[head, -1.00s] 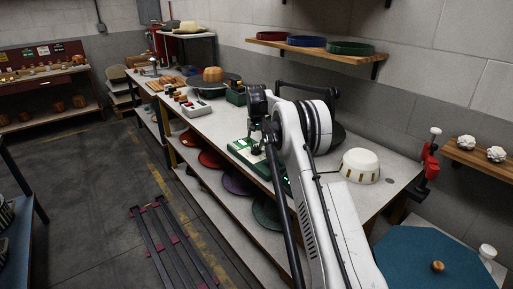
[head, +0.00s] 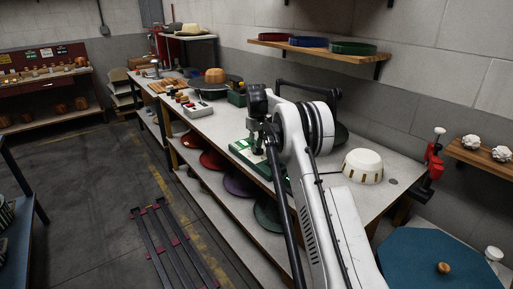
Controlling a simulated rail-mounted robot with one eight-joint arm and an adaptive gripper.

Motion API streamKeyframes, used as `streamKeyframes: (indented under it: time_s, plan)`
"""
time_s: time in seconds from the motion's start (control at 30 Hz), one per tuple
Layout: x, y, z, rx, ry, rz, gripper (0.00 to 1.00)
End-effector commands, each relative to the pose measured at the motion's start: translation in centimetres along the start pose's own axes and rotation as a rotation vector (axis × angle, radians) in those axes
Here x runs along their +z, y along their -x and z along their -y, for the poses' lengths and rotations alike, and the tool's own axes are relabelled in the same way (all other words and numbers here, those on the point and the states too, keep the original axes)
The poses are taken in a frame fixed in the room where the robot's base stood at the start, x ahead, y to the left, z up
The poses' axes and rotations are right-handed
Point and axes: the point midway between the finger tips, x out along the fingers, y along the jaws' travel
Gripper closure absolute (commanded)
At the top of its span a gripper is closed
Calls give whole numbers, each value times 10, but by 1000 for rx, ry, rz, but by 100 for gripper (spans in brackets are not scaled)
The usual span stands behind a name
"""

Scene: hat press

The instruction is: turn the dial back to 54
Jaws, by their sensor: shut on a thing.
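A green device with a white top (head: 240,146) lies on the long workbench (head: 215,124), partly hidden behind my arm. My gripper (head: 258,150) points down over the device's top. It is shut on what seems to be the dial, small and dark at its fingertips. The dial's numbers and pointer are too small to read, and my gripper and arm cover part of it.
A cream bowl-shaped form (head: 362,166) stands to the right of my arm. A white box with red knobs (head: 200,109) and a dark green box (head: 237,97) sit further left. A wall shelf (head: 310,52) hangs behind. Colored discs lie below the bench.

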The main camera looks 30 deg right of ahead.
Motion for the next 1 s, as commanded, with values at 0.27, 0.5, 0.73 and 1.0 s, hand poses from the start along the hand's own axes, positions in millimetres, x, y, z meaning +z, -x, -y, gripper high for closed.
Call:
streamKeyframes:
  time_s: [0.27,0.5,0.73,1.0]
  plan:
    - [0,0,1,0,67,0,100]
    - [0,0,1,0,77,0,100]
    - [0,0,1,0,76,0,82]
    - [0,0,1,0,76,0,67]
